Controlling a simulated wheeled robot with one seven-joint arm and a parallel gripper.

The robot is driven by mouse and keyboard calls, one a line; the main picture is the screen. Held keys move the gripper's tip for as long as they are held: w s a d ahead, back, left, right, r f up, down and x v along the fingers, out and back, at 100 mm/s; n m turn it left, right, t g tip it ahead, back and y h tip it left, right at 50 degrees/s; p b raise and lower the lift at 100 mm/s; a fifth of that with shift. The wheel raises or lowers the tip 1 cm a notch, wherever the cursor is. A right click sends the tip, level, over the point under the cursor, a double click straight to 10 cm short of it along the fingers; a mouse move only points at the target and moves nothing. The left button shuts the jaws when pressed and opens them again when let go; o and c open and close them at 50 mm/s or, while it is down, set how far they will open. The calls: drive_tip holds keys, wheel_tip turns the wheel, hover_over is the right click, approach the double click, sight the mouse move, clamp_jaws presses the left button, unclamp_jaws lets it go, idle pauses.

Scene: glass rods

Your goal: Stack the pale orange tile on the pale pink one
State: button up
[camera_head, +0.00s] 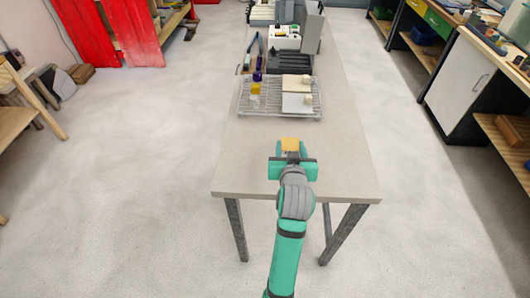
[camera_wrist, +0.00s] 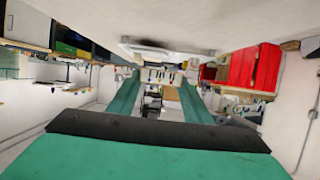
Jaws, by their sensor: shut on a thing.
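My gripper (camera_head: 291,149) is over the near part of the table, its fingers pointing toward the far end. It is shut on an orange tile (camera_head: 290,143), whose far part shows beyond the fingers in the head view. In the wrist view my gripper's two green fingers (camera_wrist: 160,80) reach forward; I cannot clearly make out the tile between them. On the wire rack ahead lie a pale cream tile (camera_head: 292,83) at the back and a pale grey-white tile (camera_head: 293,103) at the front. No tile reads clearly as pink at this size.
The wire rack (camera_head: 245,108) also holds a purple item (camera_head: 258,76) and a yellow item (camera_head: 256,88) at its left. Machines (camera_head: 288,60) stand behind it. The grey table (camera_head: 245,155) is bare between my gripper and the rack.

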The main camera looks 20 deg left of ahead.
drive_tip(key=w+a+f, duration=0.3)
drive_tip(key=a, duration=0.2)
hover_over(269, 153)
drive_tip(key=s+d, duration=0.1)
drive_tip(key=s, duration=0.1)
wheel_tip(269, 153, down, 4)
drive_tip(key=shift+s+d+f, duration=0.1)
drive_tip(key=shift+f, duration=0.05)
drive_tip(key=shift+w+a+f, duration=0.1)
drive_tip(key=shift+a+f, duration=0.1)
drive_tip(key=shift+f, duration=0.8)
drive_tip(key=shift+w+a+f, duration=0.1)
drive_tip(key=shift+a+f, duration=0.05)
drive_tip(key=shift+f, duration=0.85)
drive_tip(key=shift+f, duration=0.1)
drive_tip(key=o, duration=1.2)
drive_tip(key=shift+c, duration=0.2)
